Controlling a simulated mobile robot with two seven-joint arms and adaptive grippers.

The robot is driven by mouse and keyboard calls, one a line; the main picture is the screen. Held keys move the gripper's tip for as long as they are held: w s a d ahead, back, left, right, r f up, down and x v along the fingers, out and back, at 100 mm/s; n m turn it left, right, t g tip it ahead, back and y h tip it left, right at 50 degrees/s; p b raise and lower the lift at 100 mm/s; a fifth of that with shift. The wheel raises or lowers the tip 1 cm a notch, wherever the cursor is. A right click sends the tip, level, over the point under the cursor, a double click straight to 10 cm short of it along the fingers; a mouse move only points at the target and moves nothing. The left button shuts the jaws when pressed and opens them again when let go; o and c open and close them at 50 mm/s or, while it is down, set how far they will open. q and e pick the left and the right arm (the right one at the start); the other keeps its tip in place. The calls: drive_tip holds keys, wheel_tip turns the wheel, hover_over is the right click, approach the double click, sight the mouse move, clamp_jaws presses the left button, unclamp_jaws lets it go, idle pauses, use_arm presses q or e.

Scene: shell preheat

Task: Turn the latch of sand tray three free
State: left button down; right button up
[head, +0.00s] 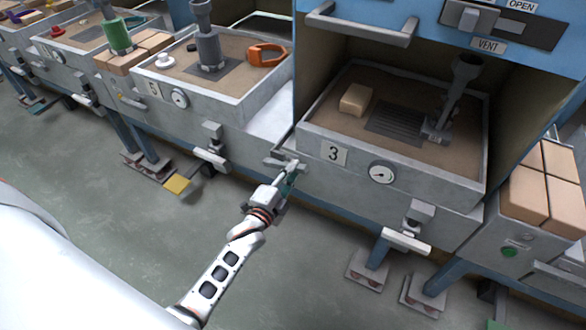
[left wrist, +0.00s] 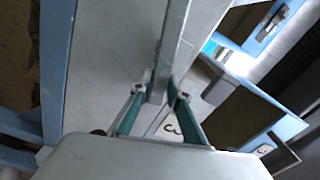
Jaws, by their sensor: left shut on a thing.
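Sand tray three (head: 458,177) is a grey, sand-filled box with a "3" plate (head: 333,153) and a round gauge (head: 382,174) on its front. Its latch (head: 276,162) is a grey bar at the left front corner, sticking out to the left. My left gripper (head: 290,172) is shut on this bar. In the left wrist view the teal fingers of the left gripper (left wrist: 155,92) lie on both sides of the grey latch bar (left wrist: 172,45). The fingers hide part of the latch, and its exact angle is hard to tell. My right gripper is not in view.
A tan block (head: 356,99) and a dark pestle-like tool (head: 455,95) are in tray three. A grey handle (head: 407,240) juts out below it. A neighbouring tray (head: 215,105) stands left, tan blocks (head: 540,185) right. The floor in front is clear.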

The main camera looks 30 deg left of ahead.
use_arm(q)
drive_tip(key=f+m+b, duration=0.1)
drive_tip(key=m, duration=0.2)
drive_tip(key=shift+d+f, duration=0.1)
drive_tip(key=shift+f, duration=0.05)
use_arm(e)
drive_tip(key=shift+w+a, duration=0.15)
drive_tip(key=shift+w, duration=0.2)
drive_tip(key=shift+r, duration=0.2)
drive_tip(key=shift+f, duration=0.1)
use_arm(q)
drive_tip(key=c, duration=1.9)
unclamp_jaws()
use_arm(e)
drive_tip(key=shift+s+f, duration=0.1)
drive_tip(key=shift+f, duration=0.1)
use_arm(q)
drive_tip(key=s, duration=1.2)
drive_tip(key=shift+a, duration=0.2)
